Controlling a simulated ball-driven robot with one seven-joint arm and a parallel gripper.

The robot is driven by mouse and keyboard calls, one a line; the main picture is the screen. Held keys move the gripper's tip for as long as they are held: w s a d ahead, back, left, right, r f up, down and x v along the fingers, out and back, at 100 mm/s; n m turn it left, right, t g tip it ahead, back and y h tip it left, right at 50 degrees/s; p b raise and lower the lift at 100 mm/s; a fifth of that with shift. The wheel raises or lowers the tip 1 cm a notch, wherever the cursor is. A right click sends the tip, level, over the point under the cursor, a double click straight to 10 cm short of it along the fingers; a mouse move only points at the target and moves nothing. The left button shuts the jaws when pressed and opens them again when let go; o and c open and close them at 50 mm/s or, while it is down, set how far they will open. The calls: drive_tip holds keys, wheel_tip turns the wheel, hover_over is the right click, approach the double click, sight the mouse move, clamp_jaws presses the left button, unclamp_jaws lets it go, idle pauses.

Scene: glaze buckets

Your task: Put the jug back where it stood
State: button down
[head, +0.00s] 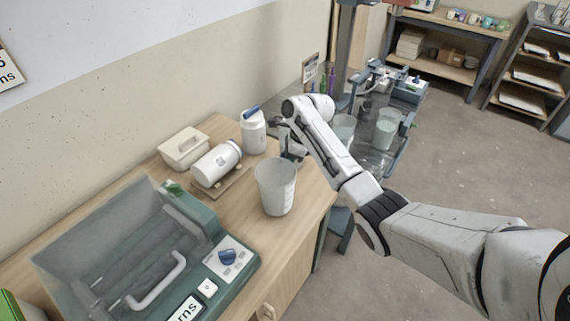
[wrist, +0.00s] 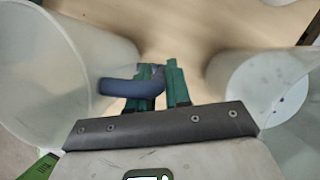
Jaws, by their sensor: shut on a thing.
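The jug (head: 275,188) is a pale translucent vessel with an open top and markings on its side. It is upright over the wooden bench near its right end; I cannot tell whether its base touches the bench. In the wrist view the jug (wrist: 60,75) is at the left, with its blue handle (wrist: 122,87) reaching to my green fingertips. My gripper (wrist: 160,85) is shut on the blue handle. In the head view my gripper (head: 291,152) is just behind the jug, and the handle is hidden there.
A white bottle with a blue top (head: 253,133), a white jar on its side (head: 216,164) and a white box (head: 184,149) stand along the wall. A green machine (head: 205,225) fills the front left. Translucent buckets (head: 387,130) stand beyond the bench. Another pale vessel (wrist: 270,85) is close at right.

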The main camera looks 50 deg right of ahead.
drive_tip(key=shift+f, duration=0.35)
drive_tip(key=c, duration=1.1)
unclamp_jaws()
drive_tip(key=shift+o, duration=0.2)
drive_tip(key=v, duration=1.2)
